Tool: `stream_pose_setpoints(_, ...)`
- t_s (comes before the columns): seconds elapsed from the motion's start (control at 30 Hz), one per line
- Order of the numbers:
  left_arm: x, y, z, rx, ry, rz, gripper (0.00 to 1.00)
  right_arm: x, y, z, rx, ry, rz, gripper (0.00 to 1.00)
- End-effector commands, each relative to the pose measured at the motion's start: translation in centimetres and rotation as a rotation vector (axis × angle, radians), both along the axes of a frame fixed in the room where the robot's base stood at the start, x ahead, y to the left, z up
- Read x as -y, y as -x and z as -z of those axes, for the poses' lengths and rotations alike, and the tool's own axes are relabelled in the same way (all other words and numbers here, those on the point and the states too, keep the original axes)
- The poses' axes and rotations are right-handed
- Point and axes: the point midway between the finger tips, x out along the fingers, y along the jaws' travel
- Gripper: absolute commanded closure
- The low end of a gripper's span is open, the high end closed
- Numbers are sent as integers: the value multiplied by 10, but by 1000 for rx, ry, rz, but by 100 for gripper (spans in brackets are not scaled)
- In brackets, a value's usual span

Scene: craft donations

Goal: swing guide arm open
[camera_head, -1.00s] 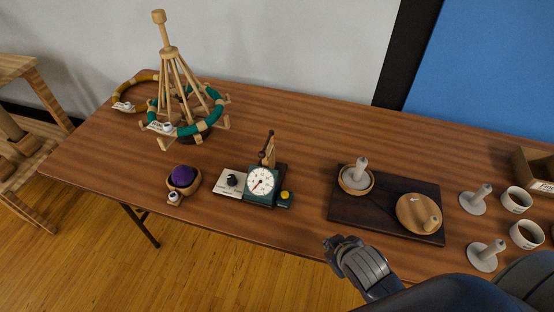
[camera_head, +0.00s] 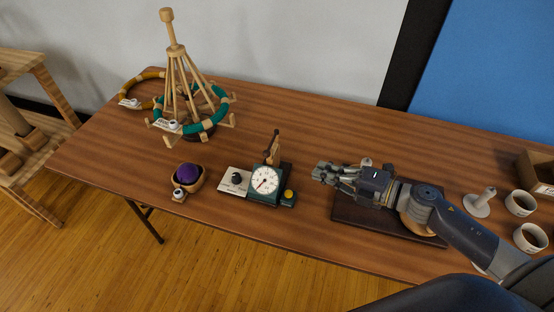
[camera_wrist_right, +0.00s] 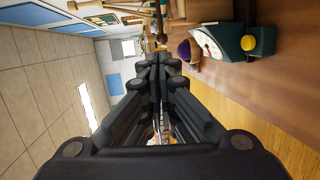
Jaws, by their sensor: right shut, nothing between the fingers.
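The dark green device with a white dial (camera_head: 265,181) stands near the table's front edge, with a yellow knob (camera_head: 288,195) at its right. A short wooden upright piece with a dark knobbed arm (camera_head: 273,148) rises behind the dial; I take it to be the guide arm. The device also shows sideways in the wrist view, with its dial (camera_wrist_right: 208,43) and yellow knob (camera_wrist_right: 248,43). My right gripper (camera_head: 319,173) is shut and empty, to the right of the device and apart from it. Its fingers (camera_wrist_right: 164,60) are together in the wrist view. My left gripper is out of view.
My right arm covers part of a dark board (camera_head: 350,217) with wooden dishes. A bowl with a purple ball (camera_head: 188,172) is left of the device. A wooden stand with a green ring (camera_head: 218,124) is at the back left. White cups (camera_head: 519,204) stand at right.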

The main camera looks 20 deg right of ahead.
Motion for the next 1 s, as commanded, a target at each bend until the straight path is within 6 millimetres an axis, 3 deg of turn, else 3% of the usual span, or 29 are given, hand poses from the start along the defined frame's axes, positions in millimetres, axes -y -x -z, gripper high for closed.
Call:
stream_pose_setpoints(0.17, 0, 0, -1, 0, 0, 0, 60, -2, 3, 2, 3, 30, -47, 100)
stream_pose_setpoints(0.37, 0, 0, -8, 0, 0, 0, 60, -15, -11, 3, 3, 26, -45, 100)
stream_pose_setpoints(1.0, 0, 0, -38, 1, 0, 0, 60, -88, -83, 23, 3, 24, -44, 100)
